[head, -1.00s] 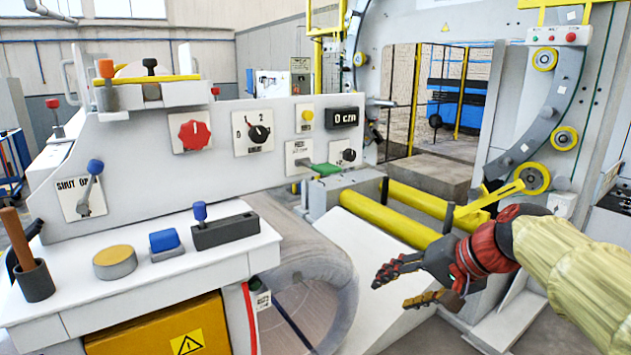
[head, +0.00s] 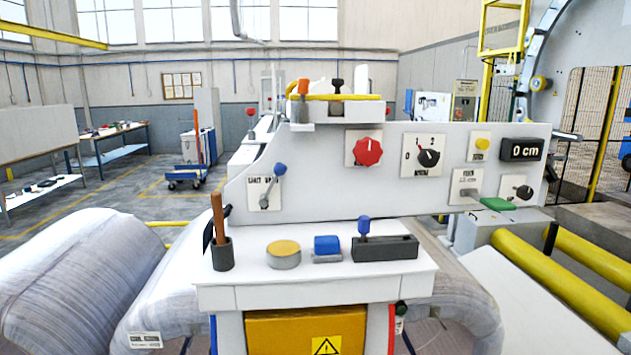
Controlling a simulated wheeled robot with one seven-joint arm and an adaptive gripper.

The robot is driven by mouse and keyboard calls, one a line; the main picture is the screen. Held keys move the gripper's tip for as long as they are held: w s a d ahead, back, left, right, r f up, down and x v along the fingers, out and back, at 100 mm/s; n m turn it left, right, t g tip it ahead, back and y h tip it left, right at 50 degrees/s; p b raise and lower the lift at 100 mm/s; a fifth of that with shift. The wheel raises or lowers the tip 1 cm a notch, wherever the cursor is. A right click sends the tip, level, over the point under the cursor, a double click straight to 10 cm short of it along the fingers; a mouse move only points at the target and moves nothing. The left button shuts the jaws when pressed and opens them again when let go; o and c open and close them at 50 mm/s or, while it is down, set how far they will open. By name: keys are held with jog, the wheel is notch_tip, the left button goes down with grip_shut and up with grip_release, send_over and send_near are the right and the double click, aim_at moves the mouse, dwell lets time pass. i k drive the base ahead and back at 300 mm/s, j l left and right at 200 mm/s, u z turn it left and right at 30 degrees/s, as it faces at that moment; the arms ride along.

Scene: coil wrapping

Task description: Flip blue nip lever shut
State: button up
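The blue-knobbed lever (head: 280,170) is on a white label plate (head: 258,194) at the left end of the grey control panel. Its arm tilts up and to the right from its pivot, and the knob sits at the plate's upper right corner. The plate's lettering is blurred now; a second ago it read "SHUT" at left, with "OP" legible to its right. A second blue-knobbed lever (head: 364,226) stands upright at the left part of a dark slotted box on the white shelf. My gripper is not in view now.
The white shelf (head: 320,292) below the panel holds a brown-handled tool in a dark cup (head: 222,254), a yellow-topped round button (head: 283,254) and a blue block (head: 326,246). Wrapped coils (head: 75,270) lie at left. Yellow rollers (head: 560,282) are at right.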

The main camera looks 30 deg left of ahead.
aim_at(279, 168)
jog(key=u, duration=1.6)
